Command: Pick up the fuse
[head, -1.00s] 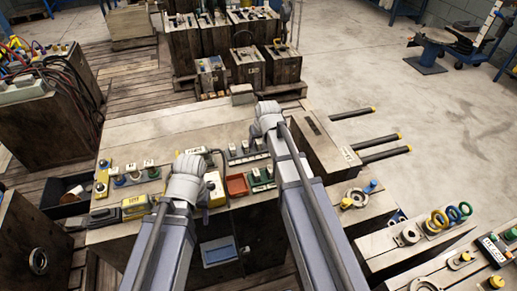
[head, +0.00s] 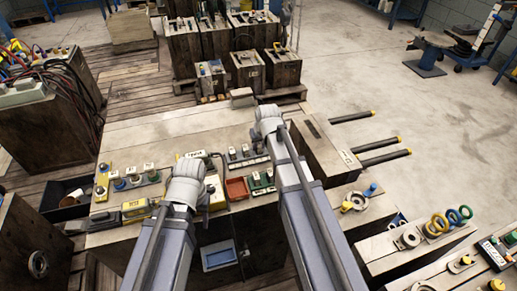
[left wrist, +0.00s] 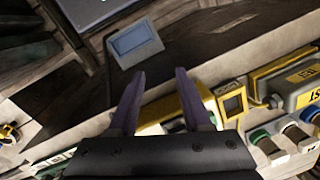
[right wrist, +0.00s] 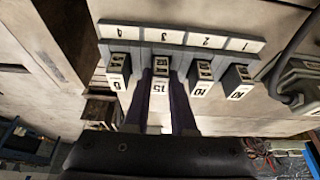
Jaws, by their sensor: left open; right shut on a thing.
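The fuse labelled 15 (right wrist: 160,88) stands in a grey fuse strip (right wrist: 180,50), in the position numbered 3. My right gripper (right wrist: 161,75) is shut on this fuse, one finger on each side. The fuse still appears at the strip; I cannot tell whether it is raised. Other fuses labelled 6 (right wrist: 118,72) and 10 (right wrist: 200,78) stand beside it. In the head view my right gripper (head: 268,122) is above the bench, its fingertips hidden. My left gripper (left wrist: 160,75) is open and empty over the bench's front edge; it also shows in the head view (head: 187,172).
The bench top (head: 150,130) is clear at the back left. An orange-red tray (head: 237,188) and a green-based block (head: 262,183) lie near its front edge. A yellow and grey device (left wrist: 290,85) is close to my left gripper. Dark bars (head: 380,158) stick out at the right.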

